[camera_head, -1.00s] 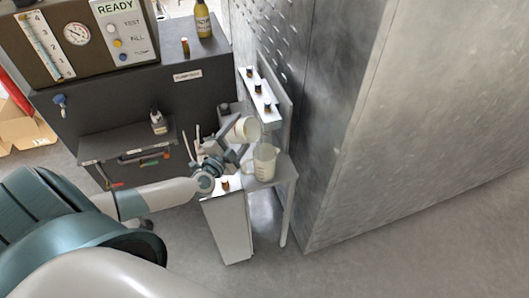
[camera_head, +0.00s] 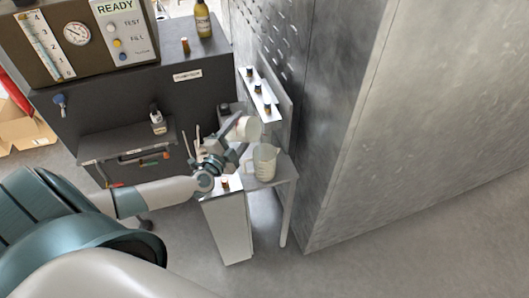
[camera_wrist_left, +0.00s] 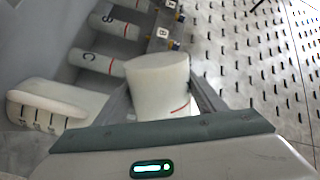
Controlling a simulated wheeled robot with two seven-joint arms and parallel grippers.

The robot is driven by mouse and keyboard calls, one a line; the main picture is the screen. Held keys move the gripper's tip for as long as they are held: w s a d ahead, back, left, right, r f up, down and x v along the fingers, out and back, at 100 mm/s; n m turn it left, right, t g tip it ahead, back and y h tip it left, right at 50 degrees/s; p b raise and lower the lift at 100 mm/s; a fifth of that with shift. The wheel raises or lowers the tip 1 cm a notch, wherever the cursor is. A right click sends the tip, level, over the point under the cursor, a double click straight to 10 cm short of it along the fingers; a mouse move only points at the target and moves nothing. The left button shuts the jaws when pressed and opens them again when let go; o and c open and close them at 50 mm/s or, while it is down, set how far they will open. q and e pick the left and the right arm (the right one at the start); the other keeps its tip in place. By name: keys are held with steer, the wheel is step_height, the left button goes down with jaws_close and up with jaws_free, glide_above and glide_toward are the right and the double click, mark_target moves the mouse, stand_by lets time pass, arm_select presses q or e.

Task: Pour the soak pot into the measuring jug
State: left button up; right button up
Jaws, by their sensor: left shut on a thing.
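My left gripper (camera_head: 238,131) is shut on the white soak pot (camera_head: 249,128) and holds it tilted in the air, above and a little left of the measuring jug (camera_head: 265,163). In the left wrist view the pot (camera_wrist_left: 160,85) sits between the fingers, with a short red line on its side. The clear, pale jug stands upright on a small grey stand. In the left wrist view the jug (camera_wrist_left: 55,103) is to the left, apart from the pot, its graduation marks showing. I see no stream between them, and the pot's inside is hidden. My right gripper is out of view.
A narrow shelf (camera_head: 257,97) with several small dark-capped bottles is on the wall behind. A tall metal wall (camera_head: 345,120) is close on the right. Open floor lies in front.

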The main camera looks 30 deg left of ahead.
mark_target(252, 119)
arm_select(q)
steer(key=shift+d+r+m, duration=0.15)
steer(key=shift+r+m, duration=0.25)
steer(key=shift+m, duration=0.3)
stand_by(0.4)
steer(key=shift+r, duration=0.2)
steer(key=shift+w+d+r+m+p, duration=0.15)
steer(key=shift+d+m+p, duration=0.3)
steer(key=shift+p, duration=0.85)
steer(key=shift+s+d+r+m+p, duration=0.15)
steer(key=shift+d+m+p, duration=0.25)
steer(key=shift+p, duration=0.9)
steer(key=shift+w, duration=0.1)
steer(key=shift+r+m+p, duration=0.2)
steer(key=shift+m+p, duration=0.25)
steer(key=shift+p, duration=0.05)
steer(key=shift+d+r+m, duration=0.2)
steer(key=shift+m, duration=0.2)
steer(key=shift+f, duration=0.1)
